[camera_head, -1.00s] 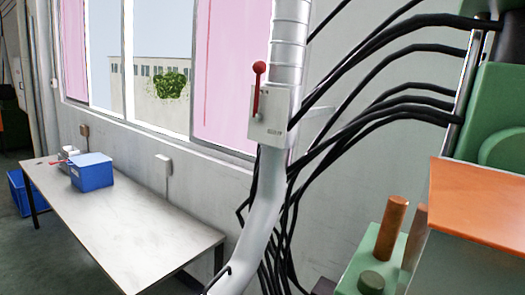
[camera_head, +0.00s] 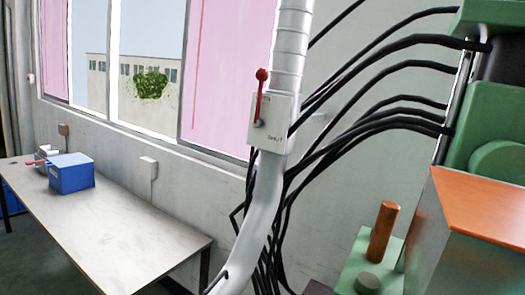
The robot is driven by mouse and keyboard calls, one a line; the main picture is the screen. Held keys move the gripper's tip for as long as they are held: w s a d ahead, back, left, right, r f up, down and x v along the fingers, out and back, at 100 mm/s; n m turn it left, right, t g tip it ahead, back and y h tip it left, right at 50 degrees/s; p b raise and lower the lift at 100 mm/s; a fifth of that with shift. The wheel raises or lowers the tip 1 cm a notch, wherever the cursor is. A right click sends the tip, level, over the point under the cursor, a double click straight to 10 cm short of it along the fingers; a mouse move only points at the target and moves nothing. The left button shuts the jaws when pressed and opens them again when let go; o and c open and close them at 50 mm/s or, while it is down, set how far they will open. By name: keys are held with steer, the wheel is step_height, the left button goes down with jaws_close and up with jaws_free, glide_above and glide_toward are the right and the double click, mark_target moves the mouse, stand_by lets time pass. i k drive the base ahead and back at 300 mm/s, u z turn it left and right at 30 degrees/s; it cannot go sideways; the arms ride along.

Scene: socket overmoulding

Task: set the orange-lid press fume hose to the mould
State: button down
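The fume hose (camera_head: 262,205) is a pale grey pipe that comes down the middle of the view and bends toward the lower left. Its upper part is a ribbed metal duct (camera_head: 290,50). A light box with a red-knobbed lever (camera_head: 261,95) is fixed on it, the lever pointing up. The press (camera_head: 490,130) is green with an orange lid (camera_head: 485,205) at the right. I cannot make out the mould for certain. The hose's lower end is cut off by the bottom edge. My gripper is not in view.
Several black cables (camera_head: 390,68) run from the press behind the hose. A copper-coloured post (camera_head: 383,232) stands on a green block at the lower right. A table (camera_head: 130,225) at the left holds a blue box (camera_head: 71,174); its front part is clear.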

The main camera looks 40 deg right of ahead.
mark_target(237, 271)
steer(key=u, duration=0.05)
steer(key=i, duration=1)
steer(key=z, duration=1.3)
